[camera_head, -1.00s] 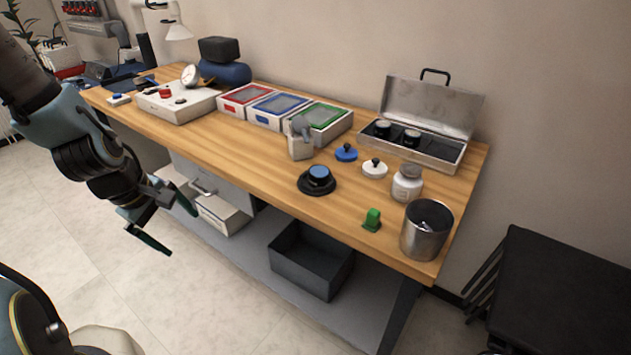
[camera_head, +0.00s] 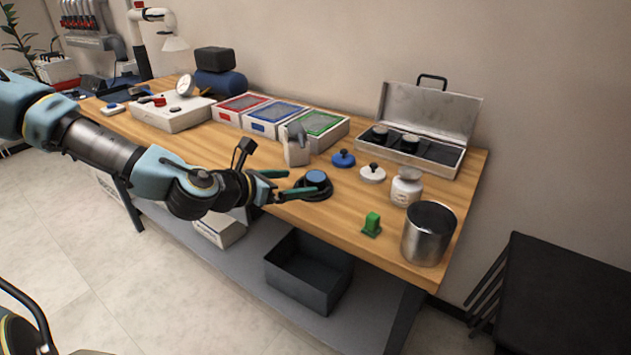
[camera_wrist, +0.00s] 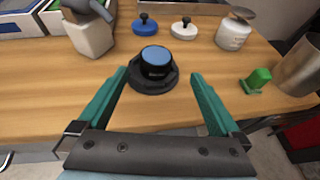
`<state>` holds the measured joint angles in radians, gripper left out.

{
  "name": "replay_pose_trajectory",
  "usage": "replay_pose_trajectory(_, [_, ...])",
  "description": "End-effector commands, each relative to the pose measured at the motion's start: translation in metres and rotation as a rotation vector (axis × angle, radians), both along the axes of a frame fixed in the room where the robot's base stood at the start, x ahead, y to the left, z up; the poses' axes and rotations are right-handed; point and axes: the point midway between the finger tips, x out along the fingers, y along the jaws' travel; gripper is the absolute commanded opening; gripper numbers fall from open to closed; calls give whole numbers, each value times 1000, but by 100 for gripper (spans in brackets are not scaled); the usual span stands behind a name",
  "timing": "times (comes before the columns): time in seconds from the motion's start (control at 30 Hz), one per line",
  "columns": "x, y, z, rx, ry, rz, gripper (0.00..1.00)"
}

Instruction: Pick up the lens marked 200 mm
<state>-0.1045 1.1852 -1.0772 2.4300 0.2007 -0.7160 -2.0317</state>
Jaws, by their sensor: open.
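A black lens with a blue top (camera_head: 316,179) sits on a round black base on the wooden bench. It also shows in the wrist view (camera_wrist: 155,57), between and just beyond my fingertips; its marking is too small to read. My gripper (camera_head: 295,183) is open and empty, its green fingers pointing at this lens from the left. In the wrist view the fingers (camera_wrist: 157,82) are spread wide on either side of the black base. Two more black lenses, one on the left (camera_head: 379,133) and one on the right (camera_head: 410,141), stand in the open metal case (camera_head: 458,160).
A white jar (camera_head: 406,190), a green block (camera_head: 371,226) and a metal cup (camera_head: 428,237) are to the right. Component trays line the back.

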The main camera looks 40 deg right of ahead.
Motion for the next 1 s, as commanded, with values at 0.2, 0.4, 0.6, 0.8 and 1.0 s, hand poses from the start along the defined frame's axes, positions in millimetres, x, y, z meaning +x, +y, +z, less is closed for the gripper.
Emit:
replay_pose_trajectory(0.2, [2,-16,-6,1,-1,0,100])
replay_pose_trajectory(0.4, [9,-41,-9,3,-2,-3,100])
replay_pose_trajectory(0.6, [12,-61,-19,2,-1,-2,100])
replay_pose_trajectory(0.8, [13,-63,-22,2,-2,-1,100])
replay_pose_trajectory(1.0, [13,-63,-22,2,-2,-1,85])
